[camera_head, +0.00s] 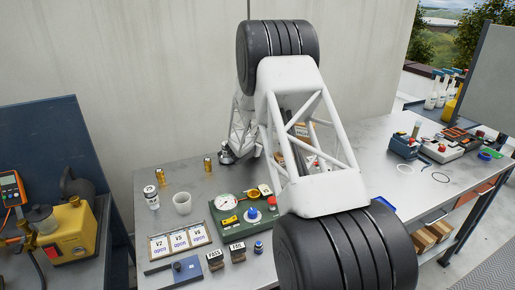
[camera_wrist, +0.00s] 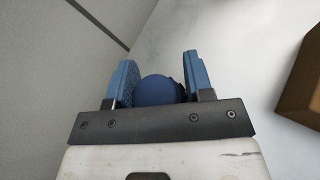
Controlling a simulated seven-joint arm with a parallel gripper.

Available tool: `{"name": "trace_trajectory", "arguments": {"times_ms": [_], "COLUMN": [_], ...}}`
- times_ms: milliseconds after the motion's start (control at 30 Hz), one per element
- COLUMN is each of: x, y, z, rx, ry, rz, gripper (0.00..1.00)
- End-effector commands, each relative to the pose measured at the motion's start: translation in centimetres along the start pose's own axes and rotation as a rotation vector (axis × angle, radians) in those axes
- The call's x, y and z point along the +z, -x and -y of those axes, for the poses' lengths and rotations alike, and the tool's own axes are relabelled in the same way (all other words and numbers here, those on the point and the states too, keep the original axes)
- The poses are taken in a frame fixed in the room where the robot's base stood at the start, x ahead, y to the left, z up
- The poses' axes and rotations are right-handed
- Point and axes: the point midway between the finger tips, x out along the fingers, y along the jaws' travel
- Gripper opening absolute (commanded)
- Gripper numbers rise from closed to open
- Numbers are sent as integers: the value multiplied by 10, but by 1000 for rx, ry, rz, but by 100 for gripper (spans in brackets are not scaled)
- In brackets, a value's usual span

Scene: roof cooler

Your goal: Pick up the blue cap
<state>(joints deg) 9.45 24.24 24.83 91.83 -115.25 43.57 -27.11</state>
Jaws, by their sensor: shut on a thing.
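In the wrist view, my gripper (camera_wrist: 160,80) has two blue fingers closed on a rounded dark-blue object, which looks like the blue cap (camera_wrist: 158,90). The cap sits between the fingers, close to the dark palm bar. Its lower part is hidden by that bar. In the head view, my white arm covers much of the bench, and I cannot make out the fingers or the held cap there.
A brown box (camera_wrist: 302,85) is right of my gripper. Loose rings and devices (camera_head: 405,146) lie on the right.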

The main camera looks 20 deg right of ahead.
Motion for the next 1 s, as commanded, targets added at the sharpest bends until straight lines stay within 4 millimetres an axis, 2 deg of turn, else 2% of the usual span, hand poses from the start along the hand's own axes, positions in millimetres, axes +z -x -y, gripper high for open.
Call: {"name": "trace_trajectory", "arguments": {"times_ms": [167, 367, 1000], "x": [10, 34, 21], "y": [4, 14, 86], "z": [-2, -7, 51], "rx": [0, 1, 1], "ry": [-1, -3, 0], "rz": [0, 2, 0], "gripper": [25, 25, 25]}}
